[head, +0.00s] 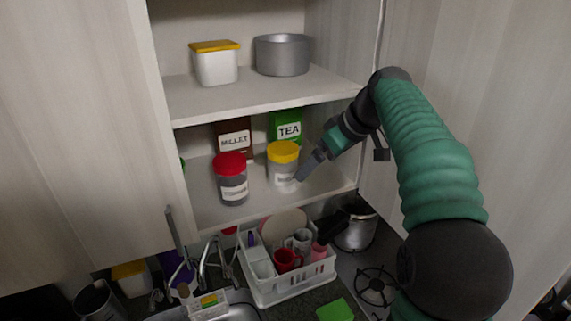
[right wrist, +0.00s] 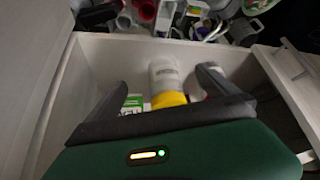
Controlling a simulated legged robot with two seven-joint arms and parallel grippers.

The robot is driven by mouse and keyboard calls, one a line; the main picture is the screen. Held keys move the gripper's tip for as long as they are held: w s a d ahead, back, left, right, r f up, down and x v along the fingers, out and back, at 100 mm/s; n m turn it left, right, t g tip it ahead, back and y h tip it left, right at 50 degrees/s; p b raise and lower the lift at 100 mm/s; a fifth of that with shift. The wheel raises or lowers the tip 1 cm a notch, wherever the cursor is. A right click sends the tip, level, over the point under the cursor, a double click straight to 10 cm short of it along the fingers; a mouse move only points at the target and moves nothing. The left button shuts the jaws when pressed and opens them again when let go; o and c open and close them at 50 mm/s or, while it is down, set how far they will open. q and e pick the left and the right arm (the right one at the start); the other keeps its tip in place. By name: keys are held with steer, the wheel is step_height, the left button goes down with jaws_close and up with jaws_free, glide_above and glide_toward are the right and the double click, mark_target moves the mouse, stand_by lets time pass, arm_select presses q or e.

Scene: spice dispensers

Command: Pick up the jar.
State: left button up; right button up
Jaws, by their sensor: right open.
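A jar with a yellow lid (head: 284,152) and a pale labelled body stands upright on the lower cupboard shelf. A second jar with a red lid (head: 231,164) and a dark body stands to its left. My right gripper (head: 308,168) is just right of the yellow-lidded jar, pointing at it. In the right wrist view the yellow-lidded jar (right wrist: 167,84) shows between the two spread fingers, with nothing gripped. I cannot tell whether a finger touches it. My left gripper is not in view.
A brown millet box (head: 235,139) and a green tea box (head: 287,124) stand behind the jars. The upper shelf holds a white yellow-lidded canister (head: 215,65) and a grey pot (head: 282,55). Below are a white dish rack (head: 290,286) and a stove (head: 375,286). Cupboard doors flank the shelves.

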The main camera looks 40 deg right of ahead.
mark_target(293, 152)
steer(key=w+p, duration=0.1)
steer(key=w, duration=0.2)
steer(key=w+p, duration=0.1)
steer(key=w, duration=0.2)
steer(key=w+p, duration=0.2)
steer(key=w, duration=0.1)
steer(key=shift+w+a+f, duration=0.1)
steer(key=shift+w+a, duration=0.05)
steer(key=shift+a, duration=0.2)
steer(key=f+p, duration=0.1)
steer(key=f, duration=0.2)
steer(key=shift+w+f+p, duration=0.15)
steer(key=shift+w+p, duration=0.2)
steer(key=shift+x, duration=0.9)
steer(key=shift+w+d, duration=0.1)
steer(key=shift+w, duration=0.2)
steer(key=shift+s+a+r, duration=0.15)
steer(key=shift+a+r, duration=0.05)
steer(key=c, duration=0.7)
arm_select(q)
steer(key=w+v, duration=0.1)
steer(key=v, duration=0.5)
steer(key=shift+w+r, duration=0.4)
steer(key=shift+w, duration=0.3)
arm_select(e)
steer(key=shift+d, duration=0.1)
jaws_close()
